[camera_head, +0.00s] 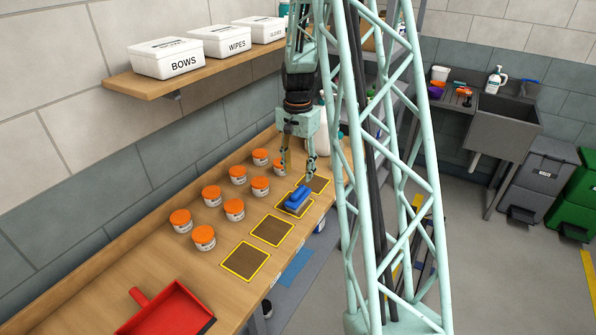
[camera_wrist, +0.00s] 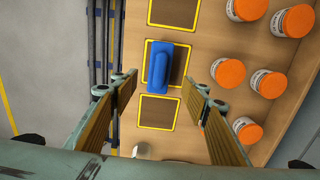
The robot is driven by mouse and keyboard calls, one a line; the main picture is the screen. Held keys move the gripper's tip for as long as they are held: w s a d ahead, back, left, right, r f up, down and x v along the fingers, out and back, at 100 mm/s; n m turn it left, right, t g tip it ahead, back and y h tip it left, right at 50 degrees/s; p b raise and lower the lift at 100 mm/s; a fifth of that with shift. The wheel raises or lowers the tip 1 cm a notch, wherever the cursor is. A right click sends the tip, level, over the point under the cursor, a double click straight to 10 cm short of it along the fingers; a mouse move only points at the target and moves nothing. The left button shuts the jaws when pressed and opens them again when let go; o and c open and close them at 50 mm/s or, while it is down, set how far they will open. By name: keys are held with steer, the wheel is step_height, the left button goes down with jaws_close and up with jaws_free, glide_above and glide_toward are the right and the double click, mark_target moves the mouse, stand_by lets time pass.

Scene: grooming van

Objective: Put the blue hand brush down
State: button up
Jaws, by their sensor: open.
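The blue hand brush (camera_head: 297,197) lies on a brown square mat with a yellow border (camera_head: 283,207) on the wooden bench. In the wrist view the brush (camera_wrist: 158,64) lies within its mat's yellow outline (camera_wrist: 180,50), its blue back facing up. My gripper (camera_head: 298,172) is open, above and just behind the brush in the head view. In the wrist view its two fingers stand wide apart (camera_wrist: 160,92), with nothing between the tips. The brush is apart from both fingers. The brush's underside is mostly hidden.
Several orange-lidded tubs (camera_head: 234,209) stand on the bench left of the mats. Bare mats lie in front (camera_head: 272,230) and behind (camera_head: 319,184). A red dustpan (camera_head: 165,309) lies at the near end. A shelf (camera_head: 185,77) with white boxes hangs above.

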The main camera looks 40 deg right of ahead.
stand_by(0.3)
steer(key=s+a+r+n+t, duration=0.1)
steer(key=s+a+r+n, duration=0.25)
steer(key=a+r, duration=0.8)
steer(key=s+a+r+n+t, duration=0.1)
steer(key=s+a+r+n, duration=0.3)
steer(key=a+r, duration=0.7)
steer(key=s+a+r+n, duration=0.3)
steer(key=s+a+r, duration=0.55)
steer(key=s, duration=0.45)
steer(key=s+a+n+t, duration=0.2)
steer(key=s+a+n, duration=0.2)
steer(key=s, duration=1.1)
steer(key=a, duration=0.3)
steer(key=shift+a+r, duration=0.15)
steer(key=shift+r, duration=0.2)
steer(key=shift+s, duration=0.2)
steer(key=shift+w, duration=0.15)
